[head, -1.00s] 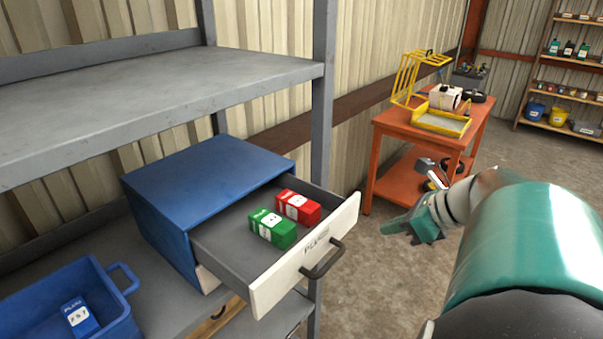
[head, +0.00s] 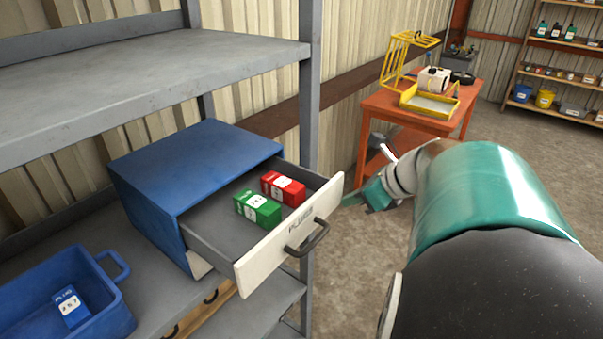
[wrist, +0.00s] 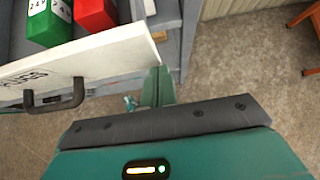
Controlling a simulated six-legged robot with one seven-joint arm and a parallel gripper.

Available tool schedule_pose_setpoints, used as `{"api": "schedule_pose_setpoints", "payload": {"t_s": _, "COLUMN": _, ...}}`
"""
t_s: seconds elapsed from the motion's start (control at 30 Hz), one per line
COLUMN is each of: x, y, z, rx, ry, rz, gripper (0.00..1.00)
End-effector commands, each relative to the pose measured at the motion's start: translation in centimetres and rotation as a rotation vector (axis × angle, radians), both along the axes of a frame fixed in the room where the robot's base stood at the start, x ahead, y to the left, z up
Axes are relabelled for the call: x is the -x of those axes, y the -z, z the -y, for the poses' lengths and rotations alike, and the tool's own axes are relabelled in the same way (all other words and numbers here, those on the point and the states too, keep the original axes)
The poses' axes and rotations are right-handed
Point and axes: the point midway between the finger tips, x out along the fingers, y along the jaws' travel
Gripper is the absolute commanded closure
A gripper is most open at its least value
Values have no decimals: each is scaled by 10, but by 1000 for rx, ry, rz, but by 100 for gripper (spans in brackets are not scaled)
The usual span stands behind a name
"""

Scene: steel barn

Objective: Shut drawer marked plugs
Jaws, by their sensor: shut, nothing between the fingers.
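The drawer marked plugs (head: 268,257) stands pulled out of a blue cabinet (head: 195,165) on the shelf. Its white front has a dark bar handle (head: 308,240); the front also shows in the wrist view (wrist: 115,58), with the handle (wrist: 55,100) at the left. A green box (head: 257,208) and a red box (head: 283,188) lie in the drawer. My gripper (head: 348,199) is shut and empty, just right of the drawer front's far end in the head view. In the wrist view its fingers (wrist: 158,86) are beside the front's right end; I cannot tell whether they touch.
A grey shelf post (head: 310,110) rises behind the drawer, and an upper shelf board (head: 150,80) runs above the cabinet. A blue bin (head: 105,310) with a blue box in it sits at left. An orange table (head: 400,108) stands behind my arm. Bare floor lies at right.

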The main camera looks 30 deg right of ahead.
Motion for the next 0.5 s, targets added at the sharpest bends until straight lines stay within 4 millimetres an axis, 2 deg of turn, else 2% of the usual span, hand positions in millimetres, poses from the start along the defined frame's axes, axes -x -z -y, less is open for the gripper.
{"api": "schedule_pose_setpoints", "payload": {"t_s": 0.17, "x": -29, "y": 0, "z": -12, "rx": -2, "ry": -6, "rz": -1, "gripper": 100}}
{"api": "schedule_pose_setpoints", "payload": {"t_s": 0.5, "x": -100, "y": 0, "z": -37, "rx": -2, "ry": -6, "rz": 0, "gripper": 100}}
